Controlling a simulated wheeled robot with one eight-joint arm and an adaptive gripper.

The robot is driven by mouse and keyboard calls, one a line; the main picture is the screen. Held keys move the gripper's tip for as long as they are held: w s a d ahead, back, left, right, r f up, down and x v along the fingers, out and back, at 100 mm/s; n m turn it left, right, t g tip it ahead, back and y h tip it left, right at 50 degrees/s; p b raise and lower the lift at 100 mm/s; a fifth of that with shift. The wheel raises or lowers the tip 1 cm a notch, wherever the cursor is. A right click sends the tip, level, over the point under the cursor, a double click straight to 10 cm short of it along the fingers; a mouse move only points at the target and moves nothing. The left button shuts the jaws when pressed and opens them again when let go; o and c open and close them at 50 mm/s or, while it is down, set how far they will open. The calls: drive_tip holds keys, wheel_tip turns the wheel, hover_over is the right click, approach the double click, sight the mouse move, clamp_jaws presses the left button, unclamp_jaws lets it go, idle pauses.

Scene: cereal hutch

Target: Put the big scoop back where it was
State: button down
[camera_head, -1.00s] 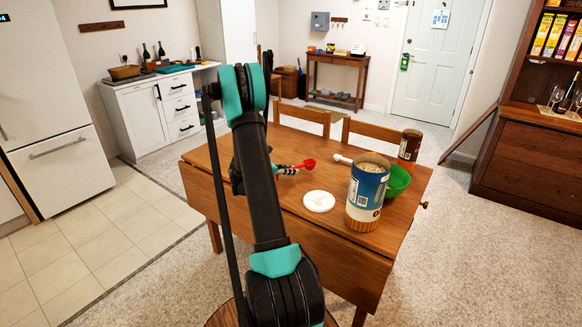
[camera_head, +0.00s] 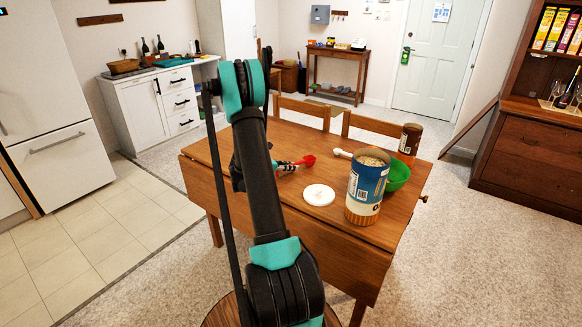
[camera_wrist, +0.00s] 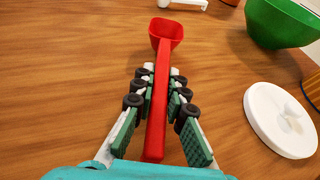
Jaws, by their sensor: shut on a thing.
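A red scoop (camera_head: 308,160) with a long handle is held in my gripper (camera_wrist: 157,78). In the wrist view the fingers are shut on both sides of its handle, and its bowl (camera_wrist: 166,34) points away from me. How far it is above the table is hard to tell. A smaller-looking white scoop (camera_head: 342,153) lies on the table beyond it; part of it shows at the top of the wrist view (camera_wrist: 183,3). A blue and white canister (camera_head: 366,187) stands open on the right, filled with pale flakes. In the head view my arm hides much of my gripper.
A round white lid (camera_head: 319,195) lies flat on the wooden table (camera_head: 330,232), left of the canister; it also shows in the wrist view (camera_wrist: 270,112). A green bowl (camera_head: 398,174) stands behind the canister, and a brown jar (camera_head: 409,139) is farther back. The table's left part is clear.

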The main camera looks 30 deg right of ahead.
drive_tip(key=shift+f, duration=0.25)
drive_tip(key=c, duration=1.5)
unclamp_jaws()
drive_tip(key=shift+o, duration=0.2)
drive_tip(key=shift+a, duration=0.1)
